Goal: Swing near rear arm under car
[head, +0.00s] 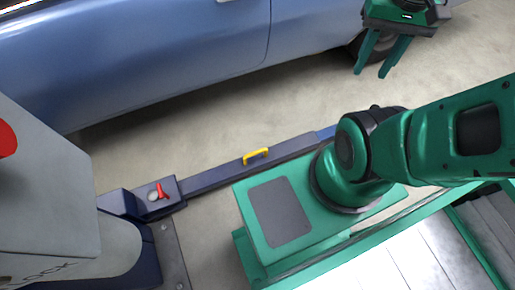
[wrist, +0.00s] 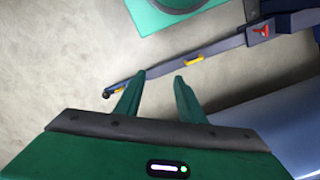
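The lift arm (head: 220,175) is a long dark blue beam low over the floor, beside the blue car (head: 150,60) and roughly along its side, not under it. A yellow handle (head: 256,156) stands on its middle; a red lever (head: 160,192) sits at its pivot end. My own arm hides its far end in the head view. The wrist view shows the lift arm (wrist: 220,48), its handle (wrist: 193,61) and a dark round tip (wrist: 107,93). My gripper (head: 370,75) is open and empty, near the car's wheel; its fingers (wrist: 160,77) point toward the beam, apart from the handle.
A grey lift post (head: 45,180) with a dark blue base stands at the left. The car's wheel (head: 375,48) is behind my gripper. Bare concrete floor (head: 225,120) lies between the lift arm and the car.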

